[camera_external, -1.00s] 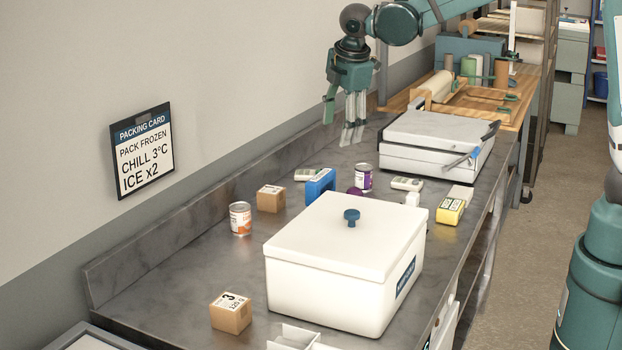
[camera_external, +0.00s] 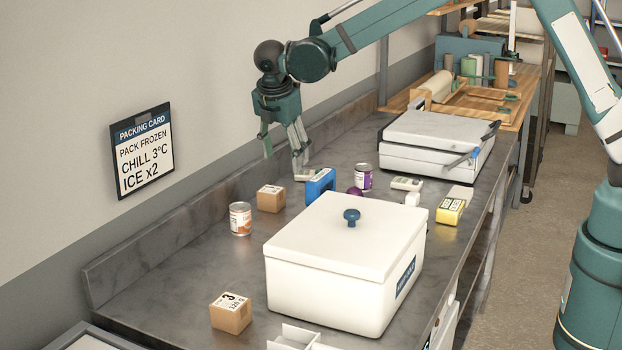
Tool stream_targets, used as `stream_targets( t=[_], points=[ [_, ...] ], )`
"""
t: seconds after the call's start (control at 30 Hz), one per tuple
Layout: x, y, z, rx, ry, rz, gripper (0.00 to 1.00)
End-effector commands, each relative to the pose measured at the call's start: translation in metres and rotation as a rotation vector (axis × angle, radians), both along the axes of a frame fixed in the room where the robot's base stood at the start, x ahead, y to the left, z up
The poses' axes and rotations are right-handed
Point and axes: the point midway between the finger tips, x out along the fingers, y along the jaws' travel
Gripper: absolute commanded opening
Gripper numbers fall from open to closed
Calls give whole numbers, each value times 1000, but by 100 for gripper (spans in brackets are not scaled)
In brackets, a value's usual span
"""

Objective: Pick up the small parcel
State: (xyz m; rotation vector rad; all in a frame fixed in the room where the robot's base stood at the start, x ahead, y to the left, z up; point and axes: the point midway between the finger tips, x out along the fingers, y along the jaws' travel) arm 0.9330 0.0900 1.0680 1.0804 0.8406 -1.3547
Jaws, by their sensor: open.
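Two small brown cardboard parcels are on the grey counter. One parcel (camera_external: 271,198) stands toward the back, near the wall side, right of an orange-and-white can. The other parcel (camera_external: 230,313), marked with a 3, stands at the front left, left of the white box. I cannot tell which one the task names. My gripper (camera_external: 283,162) is open and empty. It points down, above and behind the back parcel, apart from it.
A lidded white box (camera_external: 345,262) fills the middle front. The can (camera_external: 240,219), a blue object (camera_external: 321,186), a purple can (camera_external: 363,177) and a yellow pack (camera_external: 450,211) stand around it. The counter (camera_external: 175,275) is clear at left. A wall runs behind.

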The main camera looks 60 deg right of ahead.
Motion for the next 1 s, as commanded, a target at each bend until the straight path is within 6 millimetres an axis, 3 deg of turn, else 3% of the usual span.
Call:
stream_targets(
  t=[0.2, 0.43, 1.0],
  points=[
    [24, 13, -27, -33, 59, 76, 55],
    [38, 21, -48, -58, 102, 128, 55],
    [41, 21, -56, -63, 114, 142, 55]
  ],
)
